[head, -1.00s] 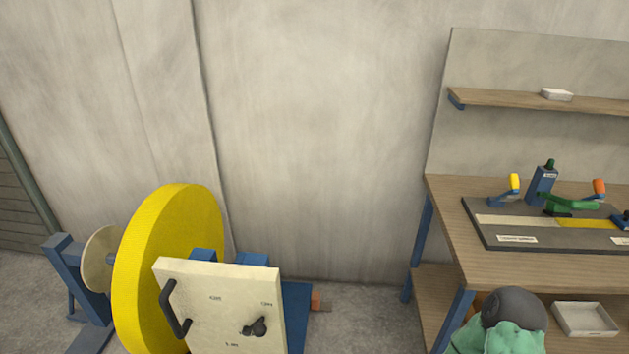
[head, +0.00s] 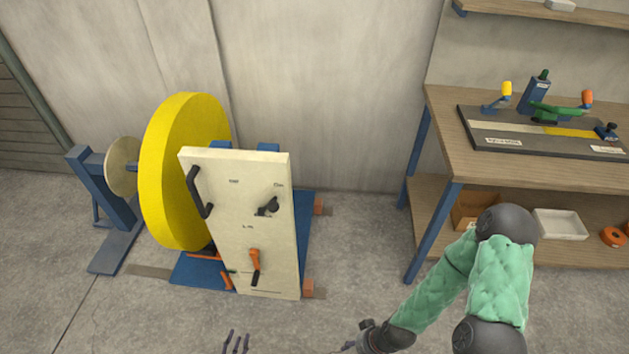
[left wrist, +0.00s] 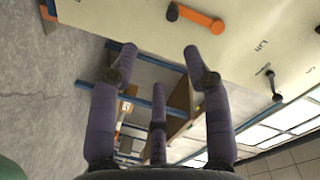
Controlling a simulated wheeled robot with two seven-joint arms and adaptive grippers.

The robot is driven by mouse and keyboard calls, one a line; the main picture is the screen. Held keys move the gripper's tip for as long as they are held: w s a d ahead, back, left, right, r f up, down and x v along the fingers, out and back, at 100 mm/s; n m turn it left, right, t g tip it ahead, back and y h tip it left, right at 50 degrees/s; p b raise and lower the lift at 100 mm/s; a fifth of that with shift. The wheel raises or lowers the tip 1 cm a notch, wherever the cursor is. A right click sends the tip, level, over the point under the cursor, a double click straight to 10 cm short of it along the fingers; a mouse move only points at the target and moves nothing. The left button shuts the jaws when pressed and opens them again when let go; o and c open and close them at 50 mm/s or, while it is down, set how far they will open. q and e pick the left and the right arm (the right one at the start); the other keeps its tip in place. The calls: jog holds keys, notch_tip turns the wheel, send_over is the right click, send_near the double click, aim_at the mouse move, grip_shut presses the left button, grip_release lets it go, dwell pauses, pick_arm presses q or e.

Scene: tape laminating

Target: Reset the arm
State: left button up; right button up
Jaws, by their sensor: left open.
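My left gripper (head: 235,342) shows only by its dark fingertips at the bottom edge of the head view, below the cream panel (head: 225,220). In the left wrist view its purple fingers (left wrist: 159,66) are spread and empty, apart from the panel (left wrist: 120,14). The rest of the left arm is hidden below the head view. My right arm (head: 440,290), with green padding, reaches in from the lower right, and its dark wrist is at the bottom edge. The right gripper's fingers cannot be made out clearly.
A workbench (head: 440,120) with a laminating board (head: 520,147) stands right. Floor between is clear.

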pick_arm(q)
jog(key=w+d+r+n+g+h+p, duration=0.3)
jog(key=w+d+r+n+g, duration=0.3)
jog(key=w+d+g, duration=0.25)
jog(key=s+d+r+n+g+p, duration=0.1)
jog(key=s+d+r+n+g, duration=0.4)
jog(key=s+d+r+g, duration=0.3)
jog(key=s+d+r, duration=0.2)
jog(key=s+r, duration=0.2)
jog(key=shift+s+d+r+n, duration=0.2)
jog(key=shift+s+n, duration=0.05)
jog(key=shift+n, duration=0.15)
